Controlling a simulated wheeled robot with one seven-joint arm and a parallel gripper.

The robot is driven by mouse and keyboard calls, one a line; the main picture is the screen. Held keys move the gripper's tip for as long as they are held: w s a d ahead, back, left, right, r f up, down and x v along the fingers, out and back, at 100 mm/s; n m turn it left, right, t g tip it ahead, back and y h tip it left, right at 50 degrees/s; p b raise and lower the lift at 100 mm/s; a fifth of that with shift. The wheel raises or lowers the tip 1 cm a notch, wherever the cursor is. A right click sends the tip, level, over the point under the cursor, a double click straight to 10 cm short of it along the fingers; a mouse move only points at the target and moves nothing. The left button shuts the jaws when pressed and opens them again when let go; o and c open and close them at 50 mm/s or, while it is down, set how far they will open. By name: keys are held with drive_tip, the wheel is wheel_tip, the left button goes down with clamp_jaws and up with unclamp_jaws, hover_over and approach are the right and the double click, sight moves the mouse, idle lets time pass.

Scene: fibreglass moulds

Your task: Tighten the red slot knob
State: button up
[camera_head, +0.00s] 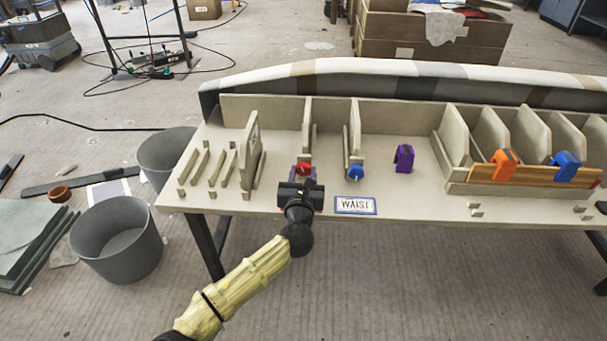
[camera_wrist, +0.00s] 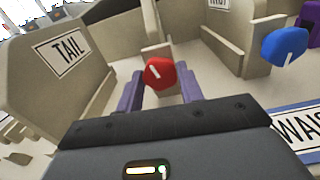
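The red slot knob (camera_head: 303,169) sits on the front of an upright beige panel on the bench. In the wrist view the red knob (camera_wrist: 160,73) shows a short white mark, tilted from upper left to lower right. My gripper (camera_head: 301,184) is in front of the knob at the bench's front edge. In the wrist view my gripper (camera_wrist: 159,82) has its two purple fingers apart, one on each side of the knob. I cannot tell whether the fingertips touch it.
A blue knob (camera_head: 355,172) is on the panel to the right, with a purple piece (camera_head: 404,158) beyond. A WAIST label (camera_head: 355,205) lies on the front edge. A TAIL panel (camera_wrist: 66,48) stands close on the left. Grey buckets (camera_head: 116,240) stand on the floor at left.

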drive_tip(key=shift+r, duration=0.1)
drive_tip(key=shift+w+m+p, duration=0.1)
drive_tip(key=shift+m+p, duration=0.3)
drive_tip(key=shift+a+r+m+p, duration=0.1)
drive_tip(key=shift+m+p, duration=0.6)
drive_tip(key=shift+m, duration=0.2)
drive_tip(key=shift+m+p, duration=0.9)
drive_tip(key=shift+m, duration=0.9)
drive_tip(key=shift+f, duration=0.2)
drive_tip(key=o, duration=1)
drive_tip(key=shift+d, duration=0.2)
